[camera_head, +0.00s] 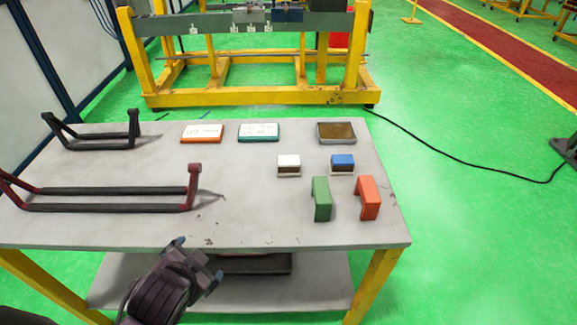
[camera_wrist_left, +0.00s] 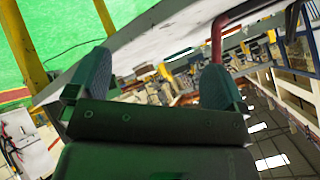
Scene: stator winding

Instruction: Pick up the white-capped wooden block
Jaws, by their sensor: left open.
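The white-capped wooden block (camera_head: 289,161) sits on the grey table, right of its middle. Its cap is white and its lower part is brownish. My left gripper (camera_head: 197,262) is in front of the table's front edge, nearer to me and left of the block. It is open and empty. In the left wrist view the two teal-padded fingers of my left gripper (camera_wrist_left: 158,82) stand apart with nothing between them. The block does not show clearly in the left wrist view. My right gripper is not in view.
A blue-capped block (camera_head: 343,160) stands right of the white-capped one. Green (camera_head: 321,192) and red (camera_head: 369,190) brackets stand in front. Behind are a brown tray (camera_head: 337,124) and two labelled plates, orange (camera_head: 202,133) and teal (camera_head: 259,132). Black (camera_head: 95,143) and dark-red (camera_head: 110,190) frames lie left.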

